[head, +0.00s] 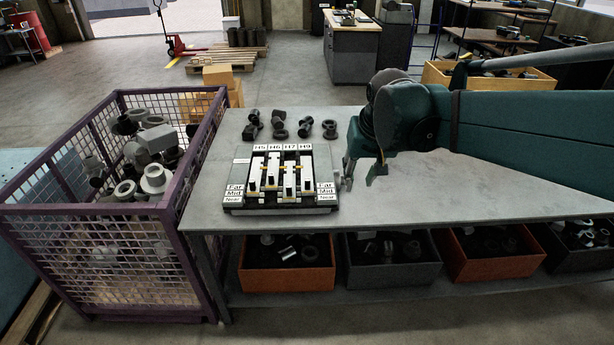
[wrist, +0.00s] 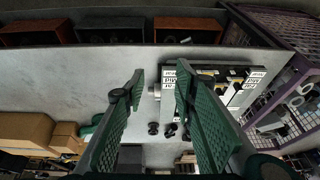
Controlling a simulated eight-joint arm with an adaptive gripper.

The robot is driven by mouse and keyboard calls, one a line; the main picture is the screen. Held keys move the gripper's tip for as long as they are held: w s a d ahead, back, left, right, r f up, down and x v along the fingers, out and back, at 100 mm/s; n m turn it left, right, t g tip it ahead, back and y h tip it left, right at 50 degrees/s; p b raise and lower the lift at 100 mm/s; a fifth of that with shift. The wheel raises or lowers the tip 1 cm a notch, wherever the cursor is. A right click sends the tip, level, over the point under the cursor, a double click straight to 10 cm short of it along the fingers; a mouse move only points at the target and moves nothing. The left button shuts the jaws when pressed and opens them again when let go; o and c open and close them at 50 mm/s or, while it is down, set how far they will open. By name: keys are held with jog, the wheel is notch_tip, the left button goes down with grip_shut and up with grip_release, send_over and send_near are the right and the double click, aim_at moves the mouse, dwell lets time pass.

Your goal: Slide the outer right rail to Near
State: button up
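The rail board (head: 235,203) lies on the grey table, with columns marked H5, H6, H7 and H9 and rows marked Far, Mid and Near. The outer right rail (head: 306,178), under H9, is a pale strip with a dark block and a yellow mark; its exact row is hard to read. My gripper (head: 361,168) is open just right of the board, apart from that rail. In the wrist view my gripper (wrist: 160,84) has its fingers spread, and one finger covers the edge of the board (wrist: 234,72). A small pale cylinder (wrist: 155,91) shows between the fingers; I cannot tell what it belongs to.
Several dark metal parts (head: 279,127) stand behind the board. A purple mesh cage (head: 195,150) full of parts stands against the table's left side. Bins (head: 290,282) sit on the lower shelf. The table (head: 450,195) is clear to the right, below my arm.

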jog(key=w+a+f+g+p, duration=0.1)
jog(key=w+a, duration=0.2)
jog(key=w, duration=0.5)
jog(key=g+p, duration=0.3)
jog(key=p, duration=0.1)
send_over(307, 179)
jog(key=f, duration=1.2)
jog(key=shift+s+d+f, duration=0.2)
jog(key=shift+s+d, duration=0.2)
jog(key=shift+w+a+f, duration=0.3)
jog(key=shift+w+f, duration=0.1)
jog(key=shift+f, duration=0.25)
jog(key=shift+f, duration=0.2)
jog(key=shift+f+p, duration=0.3)
jog(key=shift+f, duration=3.4)
jog(key=shift+c, duration=0.5)
grip_shut()
